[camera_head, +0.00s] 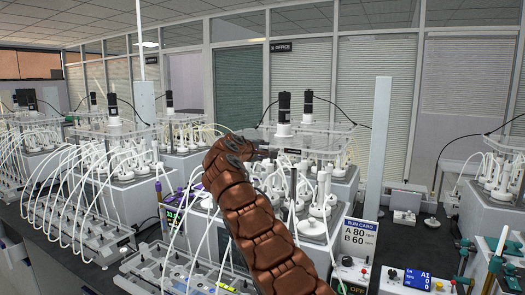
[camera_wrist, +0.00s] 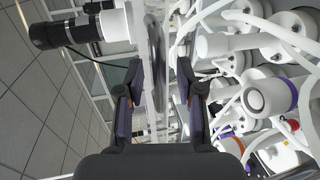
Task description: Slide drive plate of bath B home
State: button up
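A clear drive plate (camera_head: 335,127) with black-topped motors (camera_head: 284,104) stands above the bath in the middle of the head view. My brown arm reaches up to its front left edge, and my gripper (camera_head: 256,148) is small and partly hidden there. In the wrist view the plate (camera_wrist: 155,45) shows edge-on, upright in the picture, with a black and white motor (camera_wrist: 75,30) to its left. My gripper (camera_wrist: 160,78) has its fingers apart, one on each side of the plate's edge. A gap seems to show on both sides. I cannot read which bath this is.
White flasks (camera_head: 318,205) and tubes crowd below the plate; bottles also fill the right of the wrist view (camera_wrist: 268,95). A run card (camera_head: 358,237) reads A 80, B 60. A control box (camera_head: 350,275) stands in front. Another reactor bath (camera_head: 115,150) stands left.

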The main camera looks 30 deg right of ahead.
grip_shut()
jog(key=shift+f, duration=0.1)
dwell(0.6)
